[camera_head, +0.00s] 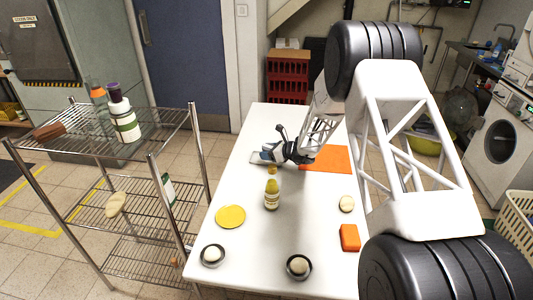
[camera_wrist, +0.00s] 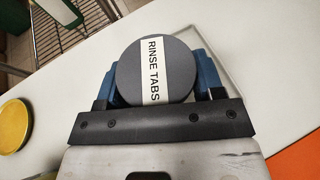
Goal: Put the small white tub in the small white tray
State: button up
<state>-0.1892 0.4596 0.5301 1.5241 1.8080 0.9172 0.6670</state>
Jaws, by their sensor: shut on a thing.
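My gripper (camera_wrist: 153,85) is shut on a round tub with a dark grey lid (camera_wrist: 127,68), labelled "RINSE TABS". The blue fingers sit on either side of it. From above the lid hides the tub's body, so its colour and its height above the table cannot be told. A small pale tray (camera_wrist: 224,68) shows partly behind and beside the lid in the wrist view; the rest is hidden. In the head view my gripper (camera_head: 268,154) is low over the far left part of the table, at a small pale tray (camera_head: 256,160); the tub is hard to make out there.
A wire rack (camera_head: 150,261) stands left.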

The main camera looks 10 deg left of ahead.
aim_at(266, 145)
jog(key=shift+w+a+f, duration=0.1)
jog(key=shift+w+a, duration=0.15)
jog(key=shift+w, duration=0.55)
jog(key=shift+w+a+f, duration=0.1)
jog(key=shift+w+a, duration=0.2)
jog(key=shift+w, duration=0.5)
jog(key=shift+w+a, duration=0.25)
jog(key=shift+w, duration=0.55)
jog(key=shift+f, duration=1.75)
jog(key=shift+f, duration=0.2)
jog(key=o, duration=1)
jog(key=shift+o, duration=0.2)
jog(key=shift+r, duration=0.2)
jog(key=v, duration=1.2)
